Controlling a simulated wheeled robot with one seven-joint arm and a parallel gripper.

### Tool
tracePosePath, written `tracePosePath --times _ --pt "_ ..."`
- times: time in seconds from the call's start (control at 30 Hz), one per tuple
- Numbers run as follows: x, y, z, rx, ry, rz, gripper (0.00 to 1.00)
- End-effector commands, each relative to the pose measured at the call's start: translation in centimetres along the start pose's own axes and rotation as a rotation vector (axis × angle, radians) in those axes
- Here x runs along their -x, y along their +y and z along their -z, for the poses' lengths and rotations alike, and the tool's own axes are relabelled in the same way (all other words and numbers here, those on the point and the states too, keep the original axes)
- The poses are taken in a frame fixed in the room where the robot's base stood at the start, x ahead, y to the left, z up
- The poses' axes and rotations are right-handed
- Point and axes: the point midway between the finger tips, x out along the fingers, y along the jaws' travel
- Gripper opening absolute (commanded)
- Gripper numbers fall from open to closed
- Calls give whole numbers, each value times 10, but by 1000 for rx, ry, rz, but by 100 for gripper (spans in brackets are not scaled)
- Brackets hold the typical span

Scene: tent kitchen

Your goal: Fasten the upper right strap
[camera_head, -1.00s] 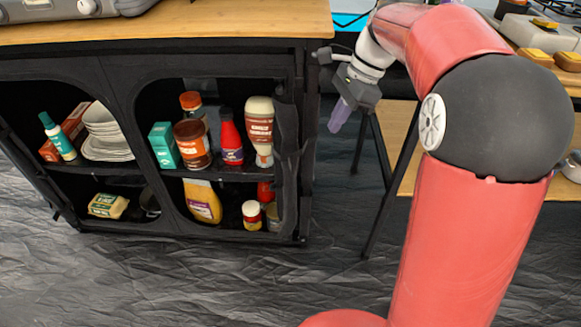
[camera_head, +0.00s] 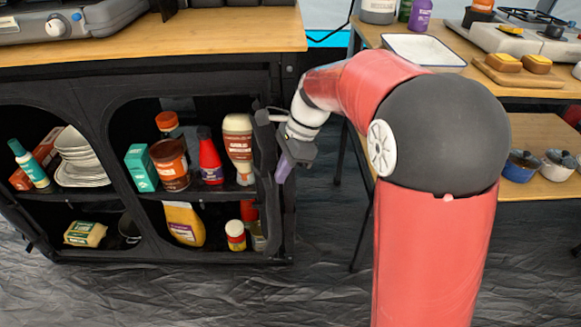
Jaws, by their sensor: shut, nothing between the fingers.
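The black fabric cabinet (camera_head: 190,73) stands at the left with two arched openings. A rolled black flap (camera_head: 266,150) hangs along the right edge of the right opening. The upper right strap cannot be made out clearly against the black fabric. My gripper (camera_head: 281,174) is shut and empty, with its purple fingers pointing down. It appears beside the cabinet's upper right front corner, just right of the rolled flap. I cannot tell whether it touches the flap.
Bottles and jars, including a red bottle (camera_head: 210,160), fill the right opening. Stacked plates (camera_head: 76,160) stand in the left one. A wooden table (camera_head: 398,38) with a white tray (camera_head: 424,52) is behind my arm. The floor in front of the cabinet is clear.

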Motion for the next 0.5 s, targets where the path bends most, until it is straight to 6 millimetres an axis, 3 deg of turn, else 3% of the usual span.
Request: tracePosePath --times 0.5 --pt "0 -7 -10 1 -1 -2 0"
